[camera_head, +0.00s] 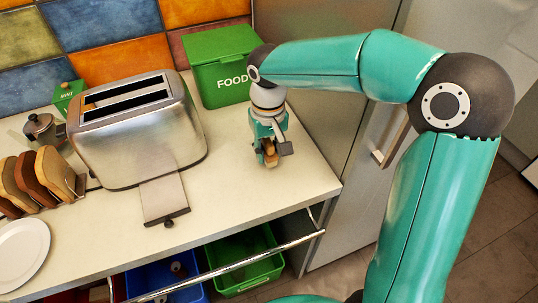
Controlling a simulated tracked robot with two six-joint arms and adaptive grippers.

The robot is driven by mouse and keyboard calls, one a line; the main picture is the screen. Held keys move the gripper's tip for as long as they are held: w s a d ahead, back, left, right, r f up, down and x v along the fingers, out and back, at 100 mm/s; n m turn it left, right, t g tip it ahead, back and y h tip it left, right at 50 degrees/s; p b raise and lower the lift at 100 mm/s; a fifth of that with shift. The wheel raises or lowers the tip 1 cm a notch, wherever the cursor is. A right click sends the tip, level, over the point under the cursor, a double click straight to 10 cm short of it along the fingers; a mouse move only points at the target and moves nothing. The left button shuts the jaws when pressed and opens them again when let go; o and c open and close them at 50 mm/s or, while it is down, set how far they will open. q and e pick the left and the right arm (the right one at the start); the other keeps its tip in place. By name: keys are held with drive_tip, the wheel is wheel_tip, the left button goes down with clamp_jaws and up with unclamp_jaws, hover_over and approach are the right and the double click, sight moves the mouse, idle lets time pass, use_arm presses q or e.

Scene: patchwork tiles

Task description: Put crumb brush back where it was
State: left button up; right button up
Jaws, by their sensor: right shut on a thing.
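My right gripper (268,153) points down above the right part of the counter, in front of the green food bin. It is shut on a small tan and brown thing, which looks like the crumb brush (269,146). The fingers hide much of it. I cannot tell whether its lower end touches the counter. My left gripper is not in view.
A steel toaster (137,135) stands left of the gripper, its crumb tray (165,199) sticking out at the front. The green food bin (222,68) stands behind. A toast rack (40,178) and a plate (20,252) are at left. The counter's right front is clear.

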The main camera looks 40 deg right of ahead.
sight(269, 141)
drive_tip(key=shift+f, duration=1.15)
drive_tip(key=shift+f, duration=0.1)
drive_tip(key=o, duration=1)
wheel_tip(269, 141, up, 12)
drive_tip(key=shift+r+p, duration=0.15)
drive_tip(key=shift+p, duration=0.25)
